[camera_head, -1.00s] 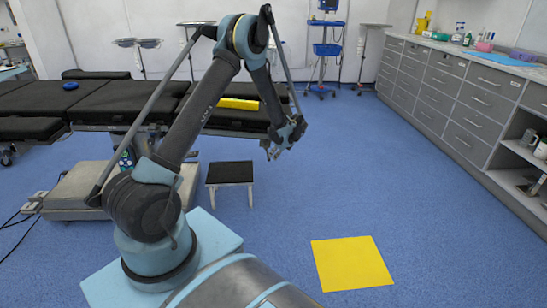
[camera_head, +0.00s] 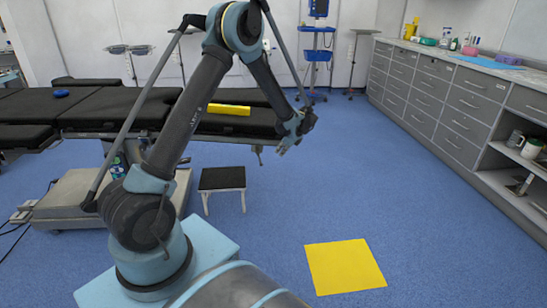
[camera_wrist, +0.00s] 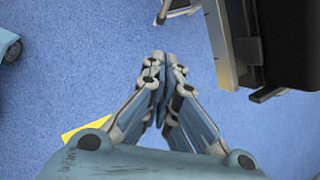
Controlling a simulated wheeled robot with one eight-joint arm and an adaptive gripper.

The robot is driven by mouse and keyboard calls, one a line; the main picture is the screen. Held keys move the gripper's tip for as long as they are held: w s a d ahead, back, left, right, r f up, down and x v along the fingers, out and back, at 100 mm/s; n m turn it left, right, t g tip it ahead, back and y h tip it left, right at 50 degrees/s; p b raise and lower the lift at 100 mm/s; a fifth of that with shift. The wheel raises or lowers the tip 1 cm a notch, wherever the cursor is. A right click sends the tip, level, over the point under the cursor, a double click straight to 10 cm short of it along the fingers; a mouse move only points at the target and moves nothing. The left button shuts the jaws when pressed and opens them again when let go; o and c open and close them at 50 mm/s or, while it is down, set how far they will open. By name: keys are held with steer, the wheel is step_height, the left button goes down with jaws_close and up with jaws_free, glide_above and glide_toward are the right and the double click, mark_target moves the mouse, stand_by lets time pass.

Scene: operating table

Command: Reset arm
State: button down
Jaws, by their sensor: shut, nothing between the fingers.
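My gripper (camera_head: 282,151) hangs in the air in the head view, at the end of my bent arm, in front of the right end of the operating table. In the wrist view my gripper (camera_wrist: 162,62) has its fingertips together with nothing between them. The black operating table (camera_head: 115,110) stands behind my arm, with a yellow block (camera_head: 229,109) and a small blue object (camera_head: 61,93) on it. The table's dark edge also shows at the upper right of the wrist view (camera_wrist: 285,45).
A black step stool (camera_head: 222,178) stands on the floor below the table. A yellow square (camera_head: 345,266) lies on the blue floor at the front right. Grey drawer cabinets (camera_head: 440,100) line the right wall. The floor between table and cabinets is clear.

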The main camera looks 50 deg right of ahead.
steer(key=shift+v, duration=1.1)
steer(key=w+a+r+n+g, duration=0.1)
steer(key=w+a+r+n, duration=0.2)
steer(key=w+a+r, duration=0.35)
steer(key=w+a+r+n+y, duration=0.1)
steer(key=w+a+r+n, duration=0.3)
steer(key=w+a, duration=0.5)
steer(key=w+a+r+n+g, duration=0.1)
steer(key=w+a+r+n, duration=0.2)
steer(key=w+a+r, duration=0.5)
steer(key=a+n, duration=0.4)
steer(key=a, duration=1.1)
steer(key=s+a+r+n+g, duration=0.15)
steer(key=a+n, duration=0.35)
steer(key=a, duration=0.6)
steer(key=s+a+n+g, duration=0.1)
steer(key=s+a+n, duration=0.25)
steer(key=a, duration=0.75)
steer(key=s+a+f+n, duration=0.6)
steer(key=s+a+n, duration=0.4)
steer(key=s, duration=0.2)
steer(key=shift+s+a+f+h, duration=0.2)
steer(key=shift+a+f+h, duration=0.15)
steer(key=shift+h, duration=0.05)
